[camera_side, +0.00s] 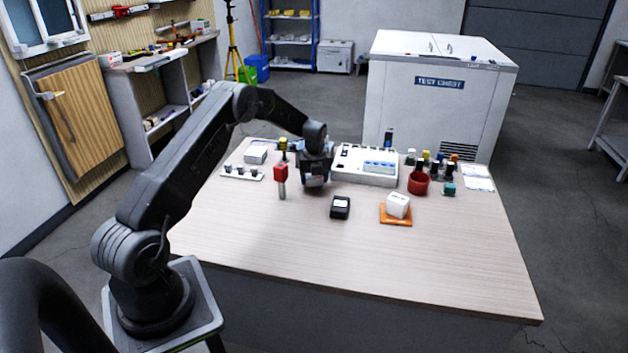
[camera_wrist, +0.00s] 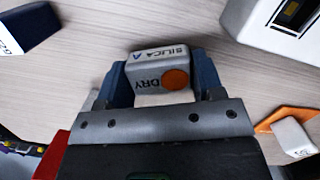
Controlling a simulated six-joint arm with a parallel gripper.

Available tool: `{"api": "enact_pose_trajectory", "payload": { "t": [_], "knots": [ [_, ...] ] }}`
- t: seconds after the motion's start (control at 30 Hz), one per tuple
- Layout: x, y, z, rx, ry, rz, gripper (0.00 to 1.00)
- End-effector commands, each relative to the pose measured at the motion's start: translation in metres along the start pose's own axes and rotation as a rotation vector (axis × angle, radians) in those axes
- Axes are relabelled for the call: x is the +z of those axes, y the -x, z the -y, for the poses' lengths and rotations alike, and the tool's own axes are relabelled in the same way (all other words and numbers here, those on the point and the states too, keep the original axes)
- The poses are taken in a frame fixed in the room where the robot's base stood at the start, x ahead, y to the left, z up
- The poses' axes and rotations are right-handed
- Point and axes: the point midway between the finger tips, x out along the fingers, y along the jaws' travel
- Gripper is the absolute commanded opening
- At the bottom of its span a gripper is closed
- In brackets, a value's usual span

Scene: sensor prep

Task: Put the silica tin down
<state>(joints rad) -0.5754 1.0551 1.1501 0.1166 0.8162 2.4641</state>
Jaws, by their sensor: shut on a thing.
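The silica tin (camera_wrist: 160,72) is white, with the words SILICA A and DRY and an orange dot. In the wrist view it sits between the two blue fingers of my gripper (camera_wrist: 163,82), which is shut on it. In the side view my gripper (camera_side: 315,181) points down low over the back of the table, left of the white instrument box, and the tin is hard to make out there. I cannot tell whether the tin touches the tabletop.
On the table (camera_side: 270,235), a red-topped post (camera_side: 281,173) stands just left of my gripper. A white instrument box (camera_side: 368,164) is behind right. A small black box (camera_side: 340,207) and a white block (camera_side: 398,204) on an orange mat (camera_side: 396,221) lie in front. The front is clear.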

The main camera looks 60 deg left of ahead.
Motion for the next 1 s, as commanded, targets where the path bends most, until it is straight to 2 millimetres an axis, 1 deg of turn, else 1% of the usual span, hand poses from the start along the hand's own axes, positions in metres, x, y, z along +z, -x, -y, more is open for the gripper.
{"api": "enact_pose_trajectory", "payload": {
  "t": [0.03,0.1,0.43,0.47,0.7,0.73,1.0],
  "knots": [
    [-0.001,-0.0069,0.0,0.0,0.0,0.0,0.37],
    [-0.0013,-0.0103,0.0002,-0.001,0.0,0.001,0.37],
    [-0.0016,-0.0127,0.0002,-0.001,0.0,0.001,0.37],
    [-0.0017,-0.0131,0.0002,-0.001,0.0,0.001,0.62],
    [-0.0016,-0.0127,0.0002,-0.001,0.0,0.001,0.85],
    [-0.0016,-0.0126,0.0002,-0.001,0.0,0.001,0.87],
    [-0.0012,-0.0103,0.0002,-0.001,0.0,0.002,0.87]
  ]
}}
